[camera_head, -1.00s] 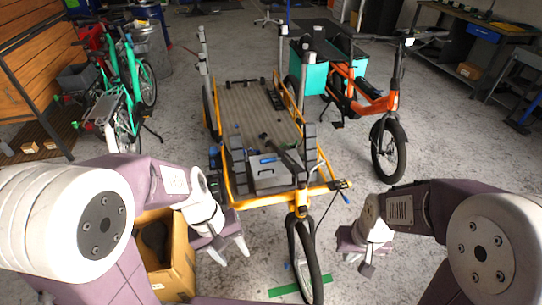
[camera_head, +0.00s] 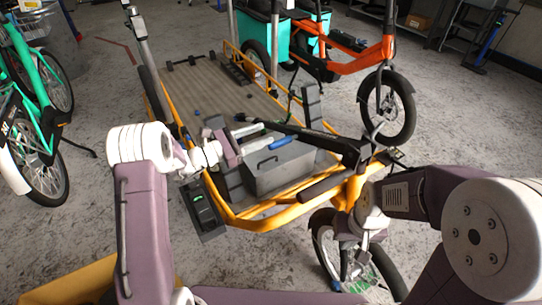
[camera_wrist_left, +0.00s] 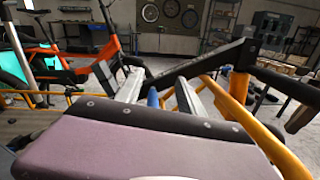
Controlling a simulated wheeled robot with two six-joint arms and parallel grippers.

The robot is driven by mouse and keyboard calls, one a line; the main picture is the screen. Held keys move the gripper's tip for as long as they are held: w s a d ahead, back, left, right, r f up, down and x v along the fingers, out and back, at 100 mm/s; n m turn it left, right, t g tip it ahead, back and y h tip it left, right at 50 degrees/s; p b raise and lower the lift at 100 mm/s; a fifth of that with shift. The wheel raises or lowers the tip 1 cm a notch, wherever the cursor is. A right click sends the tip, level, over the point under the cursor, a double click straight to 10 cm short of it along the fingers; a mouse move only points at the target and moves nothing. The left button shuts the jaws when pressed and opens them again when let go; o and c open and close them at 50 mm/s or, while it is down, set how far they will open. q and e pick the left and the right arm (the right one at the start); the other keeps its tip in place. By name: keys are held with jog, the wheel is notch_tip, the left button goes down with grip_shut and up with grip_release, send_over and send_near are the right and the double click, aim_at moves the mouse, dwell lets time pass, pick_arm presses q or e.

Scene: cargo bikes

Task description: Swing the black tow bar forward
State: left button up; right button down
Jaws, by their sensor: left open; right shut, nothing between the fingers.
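The black tow bar (camera_head: 318,138) lies across the front of the yellow cargo bike, above the grey box (camera_head: 285,168). Its right end meets the steering column area. In the left wrist view the bar (camera_wrist_left: 208,66) slants up to the right beyond the fingertips. My left gripper (camera_head: 262,135) is open at the bar's left part, above the box; its fingers (camera_wrist_left: 158,90) point toward the bar. I cannot tell whether they touch it. A blue part (camera_wrist_left: 153,97) shows between them. My right gripper (camera_head: 350,262) is shut and empty, low by the front wheel, partly hidden.
The cargo bike's wooden bed (camera_head: 225,95) stretches behind the box, within a yellow frame (camera_head: 250,222). An orange bike (camera_head: 345,65) stands at the back right and a green bike (camera_head: 45,130) at the left.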

pick_arm(q)
jog(key=n+b, duration=0.1)
jog(key=b, duration=0.2)
send_near(278, 144)
jog(key=shift+w+d+f, duration=0.55)
jog(key=shift+w+d, duration=0.1)
jog(key=shift+w, duration=0.1)
jog(key=shift+f, duration=0.15)
jog(key=shift+a, duration=0.1)
pick_arm(e)
notch_tip(278, 144, down, 5)
jog(key=shift+f, duration=0.15)
pick_arm(q)
jog(key=b+x, duration=0.3)
jog(key=x, duration=0.5)
jog(key=shift+w+b, duration=0.2)
jog(key=shift+b, duration=0.1)
jog(key=shift+w+d, duration=0.15)
jog(key=shift+d, duration=0.2)
grip_shut()
pick_arm(e)
notch_tip(278, 144, down, 4)
jog(key=shift+d+r, duration=0.1)
jog(key=shift+r, duration=0.05)
